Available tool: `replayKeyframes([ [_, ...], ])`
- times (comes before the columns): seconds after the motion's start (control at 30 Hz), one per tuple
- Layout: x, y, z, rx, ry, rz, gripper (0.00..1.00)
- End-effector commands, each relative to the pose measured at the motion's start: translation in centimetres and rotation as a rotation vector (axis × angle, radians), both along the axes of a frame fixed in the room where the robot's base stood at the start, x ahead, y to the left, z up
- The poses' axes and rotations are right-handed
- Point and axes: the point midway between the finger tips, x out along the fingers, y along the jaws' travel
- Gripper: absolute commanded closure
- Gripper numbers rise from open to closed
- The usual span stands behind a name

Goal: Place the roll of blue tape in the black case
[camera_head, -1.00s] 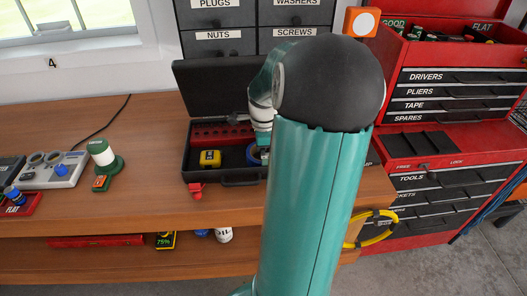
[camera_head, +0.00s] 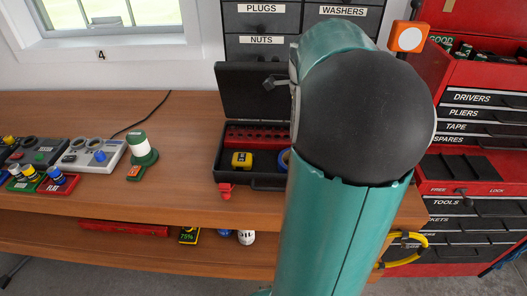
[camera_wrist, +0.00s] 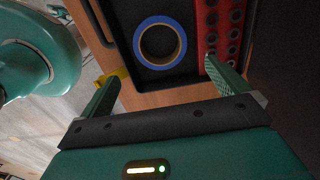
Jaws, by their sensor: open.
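The roll of blue tape (camera_wrist: 160,43) lies flat inside the black case (camera_wrist: 116,20), beside the red socket strip, in the wrist view. In the head view only a sliver of the tape (camera_head: 284,160) shows, as my arm covers the rest. The case (camera_head: 254,93) stands open on the bench with its lid up at the back. My gripper (camera_wrist: 165,82) is open and empty, its two green fingers apart. The tape lies beyond the fingertips, and they look clear of it. In the head view my arm hides most of the gripper.
A yellow tape measure (camera_head: 241,160) sits in the case's left part, in front of a red strip (camera_head: 258,136). A red item (camera_head: 226,188) lies at the case's front left. Red tool chests (camera_head: 470,160) stand right.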

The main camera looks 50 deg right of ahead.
Motion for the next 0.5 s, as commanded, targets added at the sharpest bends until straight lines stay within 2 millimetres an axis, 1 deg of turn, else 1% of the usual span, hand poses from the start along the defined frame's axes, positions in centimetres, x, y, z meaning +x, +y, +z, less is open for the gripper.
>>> replayKeyframes([
  [0.1,0.0,0.1,0.0,0.0,0.0,0.004,0.0],
  [0.17,0.3,0.6,0.1,-0.006,0.0,0.028,0.0],
  [0.27,1.3,2.6,0.6,-0.03,-0.001,0.136,0.0],
  [0.37,2.6,6.4,1.4,-0.074,-0.006,0.337,0.0],
  [0.4,3.1,8.2,1.8,-0.095,-0.009,0.437,0.0],
  [0.47,3.6,11.0,2.3,-0.129,-0.016,0.591,0.0],
  [0.5,3.8,12.8,2.6,-0.151,-0.02,0.693,0.0],
])
